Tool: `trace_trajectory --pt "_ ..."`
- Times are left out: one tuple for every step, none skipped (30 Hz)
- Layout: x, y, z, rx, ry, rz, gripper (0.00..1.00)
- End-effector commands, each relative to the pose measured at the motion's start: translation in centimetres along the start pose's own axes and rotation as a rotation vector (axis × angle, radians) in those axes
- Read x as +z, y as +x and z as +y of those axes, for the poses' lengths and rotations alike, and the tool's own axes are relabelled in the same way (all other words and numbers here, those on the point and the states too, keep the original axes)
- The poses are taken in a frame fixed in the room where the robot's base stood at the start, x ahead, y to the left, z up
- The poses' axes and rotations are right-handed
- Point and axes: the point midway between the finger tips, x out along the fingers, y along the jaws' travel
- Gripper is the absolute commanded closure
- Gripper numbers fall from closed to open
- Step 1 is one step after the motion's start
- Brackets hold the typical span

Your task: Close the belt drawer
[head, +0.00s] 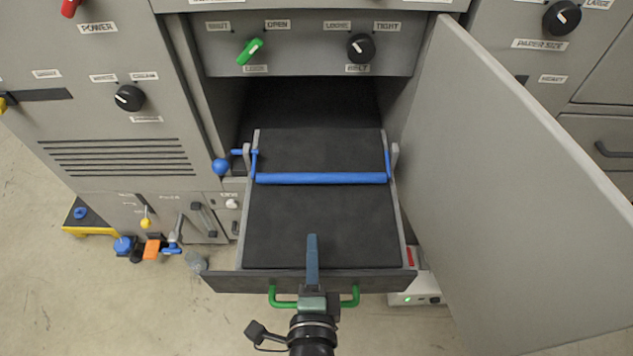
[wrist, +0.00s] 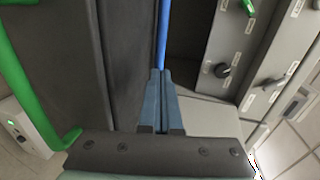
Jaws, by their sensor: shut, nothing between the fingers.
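The belt drawer (head: 220,281) is pulled out of the grey machine, with a dark belt surface (head: 350,225) inside it. A blue bar (head: 320,178) lies across the belt, with a blue ball-ended lever (head: 221,167) at its left. A green handle (head: 273,297) is on the drawer front; it also shows in the wrist view (wrist: 35,95). My gripper (head: 312,237) is shut and empty. It overlaps the drawer front and belt from above, its tips short of the blue bar in the head view. In the wrist view its fingers (wrist: 162,73) are together. I cannot tell whether they touch the drawer.
A large grey door (head: 520,190) stands open at the right of the drawer. A panel above carries a green knob (head: 251,50) and a black knob (head: 361,47). A white box with a green light (head: 415,297) sits below right.

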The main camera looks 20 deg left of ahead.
Motion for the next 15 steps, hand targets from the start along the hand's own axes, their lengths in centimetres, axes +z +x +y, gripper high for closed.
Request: trace_trajectory --pt "0.0 0.5 0.1 -0.002 0.001 0.0 1.0" --pt "0.0 0.8 0.1 -0.003 0.001 0.0 1.0" --pt "0.0 1.3 0.1 -0.004 0.001 0.0 1.0" --pt "0.0 1.7 0.1 -0.004 0.001 0.001 1.0" --pt "0.0 2.2 0.0 -0.005 0.0 0.001 1.0" --pt "0.0 2.9 0.0 -0.005 -0.001 0.001 1.0" --pt "0.0 3.4 0.1 -0.004 -0.001 0.001 1.0" --pt "0.0 3.9 0.1 -0.006 -0.001 0.001 1.0" --pt "0.0 4.6 0.1 -0.006 -0.001 0.001 1.0" --pt "0.0 5.2 0.1 -0.005 -0.001 0.001 1.0" --pt "0.0 5.7 0.1 -0.005 -0.001 0.0 1.0" --pt "0.0 6.4 0.1 -0.005 -0.002 0.0 1.0" --pt "0.0 7.0 0.1 -0.006 -0.002 0.0 1.0" --pt "0.0 7.5 0.1 -0.006 -0.002 0.0 1.0" --pt "0.0 8.2 0.1 -0.004 -0.001 0.0 1.0"
